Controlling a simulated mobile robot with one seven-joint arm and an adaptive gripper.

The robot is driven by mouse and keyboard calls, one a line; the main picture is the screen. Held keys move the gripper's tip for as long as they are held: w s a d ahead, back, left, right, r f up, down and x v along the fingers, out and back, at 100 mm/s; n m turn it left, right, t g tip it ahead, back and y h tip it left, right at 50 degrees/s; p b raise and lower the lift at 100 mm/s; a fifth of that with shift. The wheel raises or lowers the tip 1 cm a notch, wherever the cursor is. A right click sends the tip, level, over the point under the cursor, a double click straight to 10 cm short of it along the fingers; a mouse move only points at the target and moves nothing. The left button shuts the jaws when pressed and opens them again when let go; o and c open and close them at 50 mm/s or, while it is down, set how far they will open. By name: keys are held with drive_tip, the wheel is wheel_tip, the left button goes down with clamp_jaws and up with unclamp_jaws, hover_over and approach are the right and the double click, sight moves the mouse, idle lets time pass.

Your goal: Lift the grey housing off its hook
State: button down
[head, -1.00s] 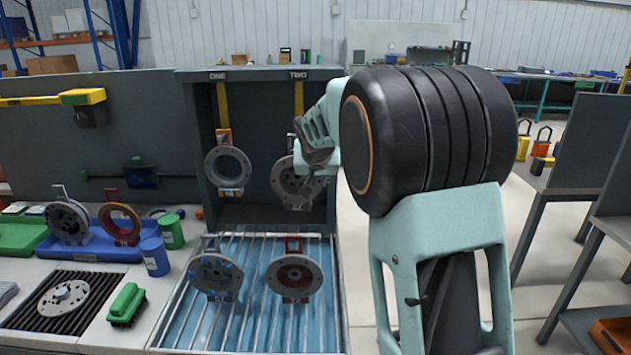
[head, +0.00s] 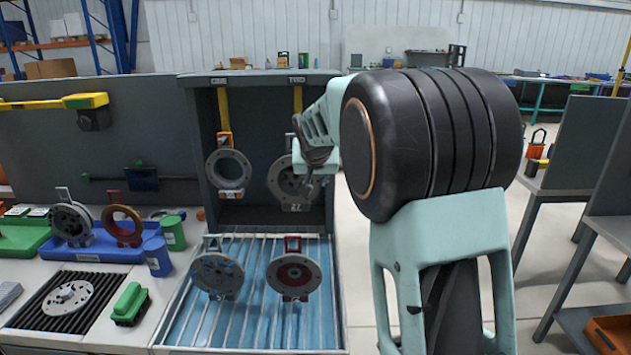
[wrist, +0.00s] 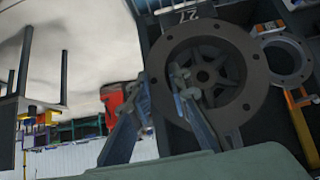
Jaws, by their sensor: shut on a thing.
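The grey housing (head: 282,181), a round flanged part with a spoked middle, hangs in the bay marked TWO. My arm partly covers it in the head view. In the wrist view the housing (wrist: 248,65) fills the upper middle, with its spoked face towards me. My gripper (head: 308,188) is at the housing's right side, shut on it. In the wrist view the gripper's fingers (wrist: 160,88) overlap its rim; the exact contact is unclear. A yellow hanger (head: 298,99) comes down above the housing; its hook end is hidden behind my arm.
A grey ring (head: 229,170) hangs from an orange hook in bay ONE, close on the left. Below, a blue slatted rack (head: 249,322) holds a blue-dotted flange (head: 217,273) and a red-centred one (head: 294,274).

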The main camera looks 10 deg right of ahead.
drive_tip(key=shift+r, duration=0.1)
drive_tip(key=shift+s+a+b, duration=0.25)
drive_tip(key=shift+s+b, duration=0.6)
drive_tip(key=shift+s+a+b, duration=0.2)
drive_tip(key=shift+s+b, duration=0.65)
drive_tip(key=shift+s, duration=0.35)
drive_tip(key=shift+s+a+b, duration=0.2)
drive_tip(key=shift+s+b, duration=0.65)
drive_tip(key=shift+s, duration=0.3)
drive_tip(key=s+a+b, duration=0.1)
drive_tip(key=s+b, duration=0.3)
drive_tip(key=s, duration=0.2)
drive_tip(key=shift+s+a, duration=0.2)
drive_tip(key=shift+s, duration=0.2)
drive_tip(key=shift+r+p, duration=0.35)
drive_tip(key=shift+r, duration=0.5)
